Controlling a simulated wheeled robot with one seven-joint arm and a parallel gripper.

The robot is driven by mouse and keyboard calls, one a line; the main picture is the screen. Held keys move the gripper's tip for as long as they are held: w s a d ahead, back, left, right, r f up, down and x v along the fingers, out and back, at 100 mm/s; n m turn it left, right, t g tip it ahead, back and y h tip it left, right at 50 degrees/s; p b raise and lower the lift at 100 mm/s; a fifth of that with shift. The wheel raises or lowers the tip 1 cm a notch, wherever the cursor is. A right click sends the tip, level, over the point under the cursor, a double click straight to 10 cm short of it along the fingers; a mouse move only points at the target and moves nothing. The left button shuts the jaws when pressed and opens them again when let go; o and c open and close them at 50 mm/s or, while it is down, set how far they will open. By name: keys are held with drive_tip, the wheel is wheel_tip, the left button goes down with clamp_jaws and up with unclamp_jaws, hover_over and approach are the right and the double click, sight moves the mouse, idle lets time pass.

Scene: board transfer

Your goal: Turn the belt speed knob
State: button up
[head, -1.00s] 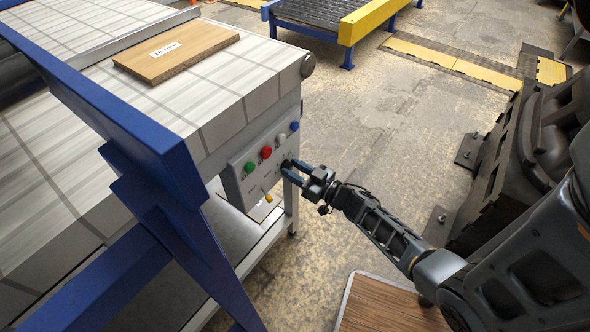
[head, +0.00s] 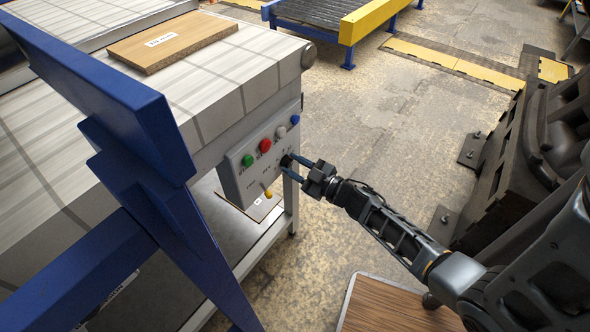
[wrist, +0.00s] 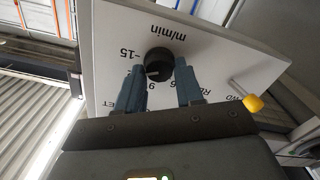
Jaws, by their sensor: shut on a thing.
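The belt speed knob is a round black knob (wrist: 158,61) with a pale pointer line, on a light panel marked m/min, upside down in the wrist view. Around it I read 15, 9 and 6; the fingers hide part of the scale. My gripper (wrist: 160,78) has one blue-grey finger on each side of the knob and is shut on it. In the head view, my gripper (head: 288,164) reaches the right end of the control panel (head: 232,182), with the small dark knob (head: 285,160) between its fingertips.
Green (head: 248,160), red (head: 265,145), white (head: 281,132) and blue (head: 295,120) buttons line the panel top. A yellow-tipped lever (wrist: 253,103) sticks out beside the knob. A wooden board (head: 190,42) lies on the conveyor (head: 225,85). A blue frame post (head: 175,215) stands at left.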

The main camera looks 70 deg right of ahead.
drive_tip(key=n+b, duration=0.1)
drive_tip(key=n, duration=0.2)
drive_tip(key=n+b, duration=0.2)
drive_tip(key=n, duration=0.1)
drive_tip(key=shift+a+f+n+b, duration=0.1)
drive_tip(key=shift+f+n+b, duration=0.1)
drive_tip(key=shift+n+b, duration=0.1)
drive_tip(key=n+b, duration=0.3)
drive_tip(key=n, duration=0.2)
drive_tip(key=shift+n, duration=0.4)
drive_tip(key=o, duration=1)
drive_tip(key=shift+v, duration=3.9)
drive_tip(key=shift+a, duration=0.1)
